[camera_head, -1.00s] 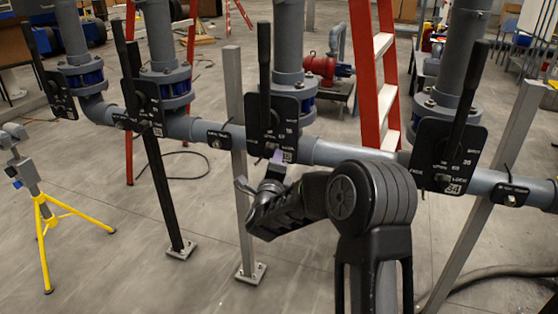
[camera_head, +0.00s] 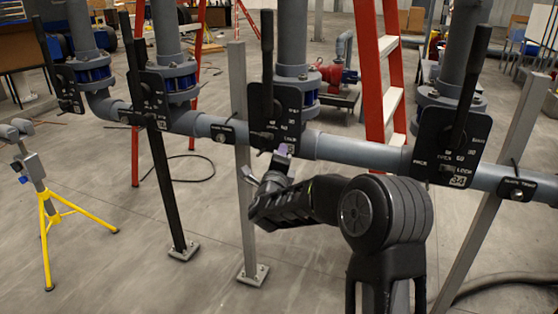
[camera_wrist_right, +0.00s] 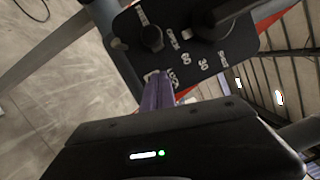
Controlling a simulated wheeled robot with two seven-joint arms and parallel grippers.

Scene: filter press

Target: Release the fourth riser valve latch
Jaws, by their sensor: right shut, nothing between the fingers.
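Several riser valves stand in a row on the grey pipe, each with a black dial plate and an upright black lever. The third plate from the left (camera_head: 267,112) has its lever (camera_head: 267,60) upright. My right gripper (camera_head: 283,150) is at this plate's lower edge, its purple fingers shut and empty. In the right wrist view the fingertips (camera_wrist_right: 158,88) are by the LOCK mark of the plate (camera_wrist_right: 190,50), at a small pale latch tab (camera_wrist_right: 151,75); touching or just apart, I cannot tell. The rightmost plate (camera_head: 440,160), marked 34, has an upright lever. My left gripper is out of view.
A grey horizontal pipe (camera_head: 350,152) runs below the valves, on metal posts (camera_head: 243,180). A red ladder (camera_head: 378,70) stands behind. A yellow tripod (camera_head: 48,230) stands at the left. A hose (camera_head: 500,272) lies at the lower right.

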